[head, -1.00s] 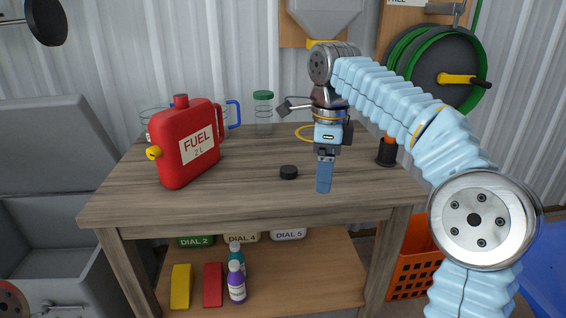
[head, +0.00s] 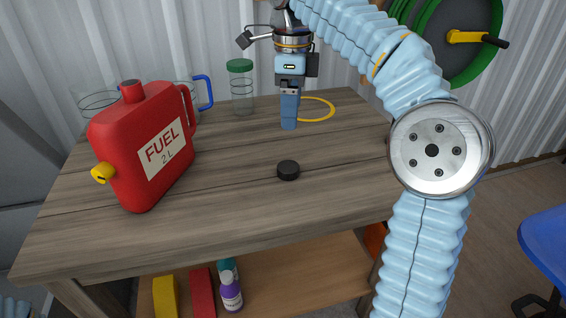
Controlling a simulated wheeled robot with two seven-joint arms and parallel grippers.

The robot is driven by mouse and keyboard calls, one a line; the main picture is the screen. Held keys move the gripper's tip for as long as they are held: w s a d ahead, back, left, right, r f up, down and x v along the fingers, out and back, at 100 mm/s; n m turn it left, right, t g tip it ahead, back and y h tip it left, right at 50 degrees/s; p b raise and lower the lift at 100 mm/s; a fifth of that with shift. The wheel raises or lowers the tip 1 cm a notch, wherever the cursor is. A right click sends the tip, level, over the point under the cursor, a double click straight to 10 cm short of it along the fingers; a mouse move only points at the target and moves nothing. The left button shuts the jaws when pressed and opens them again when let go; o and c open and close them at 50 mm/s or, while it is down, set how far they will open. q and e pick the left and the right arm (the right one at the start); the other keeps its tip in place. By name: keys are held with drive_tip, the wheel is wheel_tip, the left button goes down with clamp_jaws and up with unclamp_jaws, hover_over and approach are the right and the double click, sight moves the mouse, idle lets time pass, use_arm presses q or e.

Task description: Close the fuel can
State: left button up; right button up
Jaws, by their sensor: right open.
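The red fuel can (head: 150,150), labelled FUEL 2 L, stands upright at the left of the wooden table. It has a red cap-like top (head: 131,90) and a yellow spout piece (head: 103,173) low on its left side. A small black round cap (head: 288,170) lies flat on the table, right of the can. My right gripper (head: 289,122) points down above the table, behind the black cap and apart from it. It is open and empty; its fingers are seen edge-on. My left gripper is not in view.
A glass jar with a green lid (head: 241,90) stands at the back. A blue-handled clear jug (head: 203,92) is partly hidden behind the can. A yellow ring (head: 318,109) lies near my right gripper. The table front (head: 230,225) is clear. A purple bottle (head: 231,294) stands on the lower shelf.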

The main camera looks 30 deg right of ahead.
drive_tip(key=shift+f, duration=0.1)
drive_tip(key=b, duration=0.2)
hover_over(289, 167)
drive_tip(key=f, duration=0.8)
drive_tip(key=shift+w+d, duration=0.1)
drive_tip(key=shift+d, duration=0.15)
drive_tip(key=shift+f, duration=0.2)
wheel_tip(289, 167, down, 5)
drive_tip(key=shift+a+f, duration=0.15)
drive_tip(key=c, duration=1)
